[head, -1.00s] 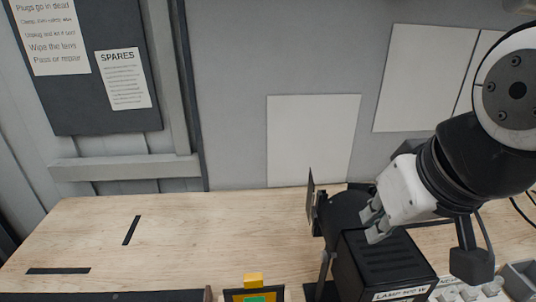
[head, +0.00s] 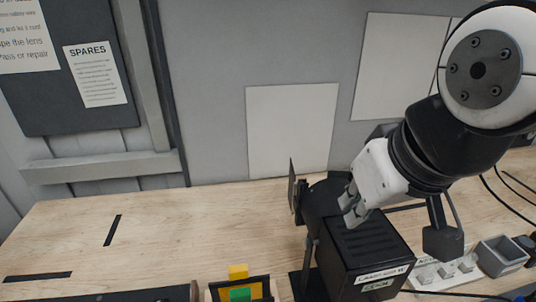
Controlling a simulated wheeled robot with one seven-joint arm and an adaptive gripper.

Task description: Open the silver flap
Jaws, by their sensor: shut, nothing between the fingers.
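A black lamp housing (head: 366,262) with a slotted top and a white label reading LAMP stands on the bench, cut off at the bottom of the head view. A thin dark flap (head: 292,186) stands upright at the left of the lamp's round black front part (head: 322,197). No plainly silver flap shows, and I cannot tell whether this dark one is it. My gripper (head: 349,204) is shut and empty. Its grey fingertips are over the join of the round part and the housing, to the right of the flap. I cannot tell whether they touch the lamp.
A green, yellow and black item (head: 239,287) stands at the front edge. A pale strip with several knobs (head: 445,272) and an open grey box (head: 500,256) lie to the right, with black cables behind.

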